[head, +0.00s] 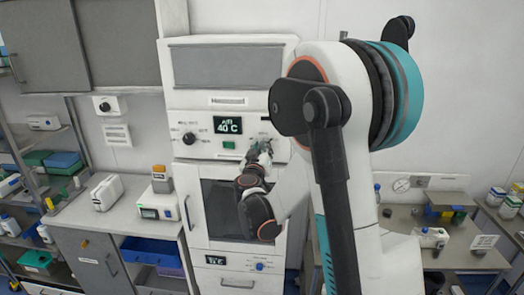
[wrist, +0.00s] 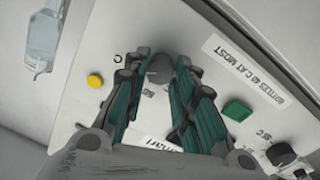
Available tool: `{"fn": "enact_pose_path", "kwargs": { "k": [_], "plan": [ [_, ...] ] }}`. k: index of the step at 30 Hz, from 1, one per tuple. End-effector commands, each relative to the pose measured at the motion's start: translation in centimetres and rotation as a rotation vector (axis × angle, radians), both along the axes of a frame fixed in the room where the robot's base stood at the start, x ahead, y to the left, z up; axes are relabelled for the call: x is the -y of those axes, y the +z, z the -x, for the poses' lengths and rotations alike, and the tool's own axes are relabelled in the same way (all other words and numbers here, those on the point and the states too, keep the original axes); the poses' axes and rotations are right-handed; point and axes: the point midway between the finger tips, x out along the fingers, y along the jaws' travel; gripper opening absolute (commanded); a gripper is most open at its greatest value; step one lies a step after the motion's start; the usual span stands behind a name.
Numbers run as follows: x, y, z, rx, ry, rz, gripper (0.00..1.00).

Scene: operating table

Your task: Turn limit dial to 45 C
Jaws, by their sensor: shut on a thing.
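A white cabinet (head: 180,95) has a control panel with a lit display (head: 228,125) that reads 40 C. My gripper (head: 262,148) reaches the right part of this panel. In the wrist view my gripper (wrist: 161,75) has its two teal fingers closed around a dark round dial (wrist: 160,66). A "50" mark shows beside this dial; most of its scale and its pointer are hidden or too small to read. Another black dial (head: 189,138) sits on the left of the panel, and it also shows in the wrist view (wrist: 280,153).
A green button (wrist: 237,110) and a yellow button (wrist: 95,80) lie either side of my fingers. A label (wrist: 245,68) reads "BOTTLES 40 C AT MOST". A clear bottle-like thing (wrist: 42,40) is beyond the panel edge. Below the panel is a dark-windowed door (head: 215,205).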

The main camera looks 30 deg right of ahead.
Motion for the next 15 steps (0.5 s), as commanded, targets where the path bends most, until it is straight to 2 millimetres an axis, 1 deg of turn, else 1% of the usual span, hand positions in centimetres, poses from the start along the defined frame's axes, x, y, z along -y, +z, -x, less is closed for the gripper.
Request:
{"fn": "enact_pose_path", "kwargs": {
  "k": [8,15],
  "plan": [
    [-0.04,-0.25,-0.03,-0.074,0.000,0.106,0.01],
    [-0.06,-0.38,-0.05,-0.193,0.000,0.278,0.01]
  ]
}}
